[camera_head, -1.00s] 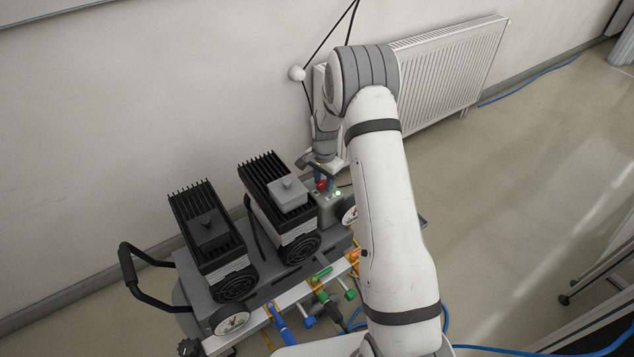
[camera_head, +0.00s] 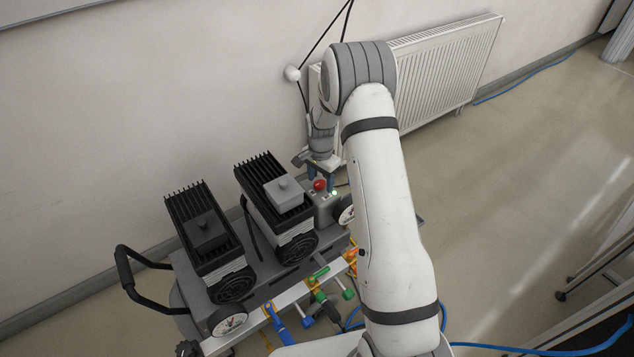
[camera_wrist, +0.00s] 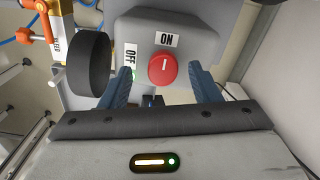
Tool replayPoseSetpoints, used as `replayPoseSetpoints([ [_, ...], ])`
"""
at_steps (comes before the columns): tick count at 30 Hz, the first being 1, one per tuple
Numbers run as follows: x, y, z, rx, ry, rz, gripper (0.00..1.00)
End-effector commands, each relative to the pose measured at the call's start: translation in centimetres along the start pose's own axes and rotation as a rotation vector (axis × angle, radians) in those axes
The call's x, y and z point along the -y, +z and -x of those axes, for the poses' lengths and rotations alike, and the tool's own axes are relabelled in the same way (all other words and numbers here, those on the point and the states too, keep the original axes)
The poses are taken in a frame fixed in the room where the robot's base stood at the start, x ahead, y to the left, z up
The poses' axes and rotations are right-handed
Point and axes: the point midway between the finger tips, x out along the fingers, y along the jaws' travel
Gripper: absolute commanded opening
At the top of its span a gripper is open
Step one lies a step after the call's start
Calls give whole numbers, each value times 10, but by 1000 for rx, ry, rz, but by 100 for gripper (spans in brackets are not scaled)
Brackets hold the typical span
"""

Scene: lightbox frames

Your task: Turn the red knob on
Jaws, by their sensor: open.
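The round red knob (camera_wrist: 162,69) sits on a grey control box (camera_wrist: 190,35). Its white line points toward the ON label (camera_wrist: 167,40), which reads upside down in the wrist view. The OFF label (camera_wrist: 130,56) is to the left of the knob. My gripper (camera_wrist: 160,72) is open, with one blue finger on each side of the knob and visible gaps between. In the head view, my gripper (camera_head: 321,178) is just above the red knob (camera_head: 320,185). A small green light (camera_head: 334,193) glows on the box beside the knob.
Two black finned pump units (camera_head: 210,235) stand on the machine left of the box. A round black gauge or dial side (camera_wrist: 88,63) is close to the left finger. Coloured valves (camera_head: 320,300) line the front. A radiator (camera_head: 445,65) and wall are behind.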

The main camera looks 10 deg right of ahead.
Motion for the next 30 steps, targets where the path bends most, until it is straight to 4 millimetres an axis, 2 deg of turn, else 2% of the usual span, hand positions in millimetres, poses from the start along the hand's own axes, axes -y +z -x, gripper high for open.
replayPoseSetpoints([
  [6, -1, 0, 40, -2, -2, 0, 57],
  [12, -3, 1, 64, 0, 1, -1, 57],
  [30, -3, 3, 71, 0, 0, 5, 57],
])
